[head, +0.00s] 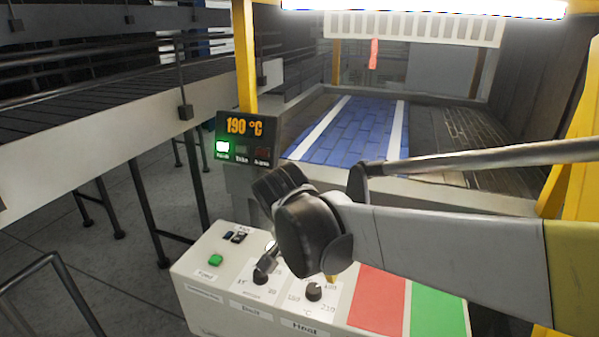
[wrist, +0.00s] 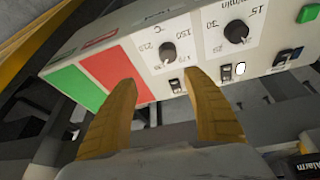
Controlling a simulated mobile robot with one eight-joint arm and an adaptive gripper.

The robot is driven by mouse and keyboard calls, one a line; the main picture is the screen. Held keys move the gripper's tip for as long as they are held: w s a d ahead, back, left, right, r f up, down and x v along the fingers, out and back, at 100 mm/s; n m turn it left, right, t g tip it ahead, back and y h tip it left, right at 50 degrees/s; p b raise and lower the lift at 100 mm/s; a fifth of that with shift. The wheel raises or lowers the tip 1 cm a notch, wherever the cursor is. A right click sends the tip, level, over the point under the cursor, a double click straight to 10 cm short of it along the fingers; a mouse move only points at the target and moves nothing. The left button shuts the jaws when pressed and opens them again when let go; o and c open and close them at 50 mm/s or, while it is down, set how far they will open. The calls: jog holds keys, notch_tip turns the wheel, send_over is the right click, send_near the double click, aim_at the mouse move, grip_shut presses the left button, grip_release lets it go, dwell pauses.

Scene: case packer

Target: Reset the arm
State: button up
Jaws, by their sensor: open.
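My gripper (wrist: 160,84) shows in the wrist view as two yellow fingers spread apart, with nothing between them. Beyond the fingertips is the control box (wrist: 275,68), which appears upside down there. In the head view my arm (head: 440,245) reaches in from the right and its dark joint hangs over the control box (head: 205,295). The arm hides most of the gripper there; only a small yellow tip shows below the joint, near the heat knob (head: 314,291). I cannot tell whether a finger touches the box.
The box carries a belt knob (head: 261,277), a green feed button (head: 215,260), a red pad (head: 378,300) and a green pad (head: 438,312). A display (head: 247,138) reads 190 °C with a green light lit. Behind are a blue belt (head: 350,130) and a left conveyor (head: 90,140).

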jog(key=s+d+n+t+y, duration=0.2)
jog(key=s+d+n, duration=0.3)
jog(key=s+d, duration=0.8)
jog(key=shift+s+d+r+n+t+y, duration=0.35)
jog(key=shift+d+t, duration=0.45)
jog(key=shift+d, duration=0.75)
